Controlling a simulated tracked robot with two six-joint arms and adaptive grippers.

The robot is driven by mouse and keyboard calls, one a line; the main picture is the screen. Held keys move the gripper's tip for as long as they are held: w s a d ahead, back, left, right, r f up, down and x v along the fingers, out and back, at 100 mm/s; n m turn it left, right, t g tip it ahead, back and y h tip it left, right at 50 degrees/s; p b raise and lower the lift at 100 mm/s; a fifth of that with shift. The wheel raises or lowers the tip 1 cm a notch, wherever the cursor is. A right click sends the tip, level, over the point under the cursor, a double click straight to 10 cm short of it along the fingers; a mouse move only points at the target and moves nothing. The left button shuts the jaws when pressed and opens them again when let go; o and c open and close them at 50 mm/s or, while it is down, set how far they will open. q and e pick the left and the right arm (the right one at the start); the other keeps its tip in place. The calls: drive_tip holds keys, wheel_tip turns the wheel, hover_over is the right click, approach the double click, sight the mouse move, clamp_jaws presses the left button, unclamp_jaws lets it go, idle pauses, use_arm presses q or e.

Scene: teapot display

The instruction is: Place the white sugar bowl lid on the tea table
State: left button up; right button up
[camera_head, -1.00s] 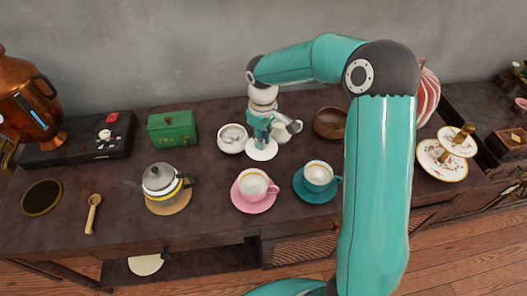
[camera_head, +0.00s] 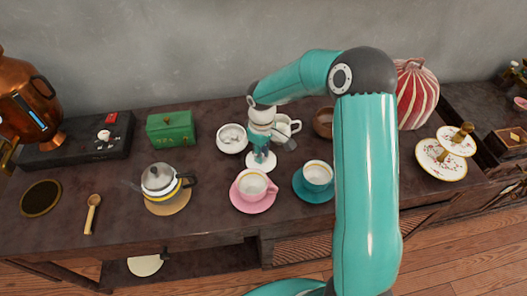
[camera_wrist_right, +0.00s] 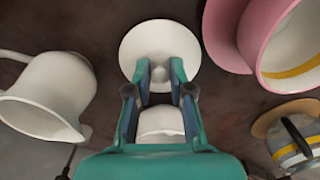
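The white sugar bowl lid (camera_head: 262,166) is a round disc with a small knob, just behind the pink cup in the head view. It also shows in the right wrist view (camera_wrist_right: 160,40), knob toward me. My right gripper (camera_head: 262,151) points down over it. In the wrist view its two teal fingers (camera_wrist_right: 160,70) are on either side of the knob and hold it. I cannot tell whether the lid touches the dark tea table (camera_head: 120,215). The open white sugar bowl (camera_head: 231,138) stands just left of the lid. My left gripper is not in view.
A white creamer (camera_head: 288,124) stands close behind the lid. A green box (camera_head: 171,129) is left of the bowl. Some table is bare between box and teapot.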

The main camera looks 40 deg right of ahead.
drive_tip(key=shift+o, duration=1.1)
drive_tip(key=shift+r, duration=0.1)
wheel_tip(320, 180, up, 12)
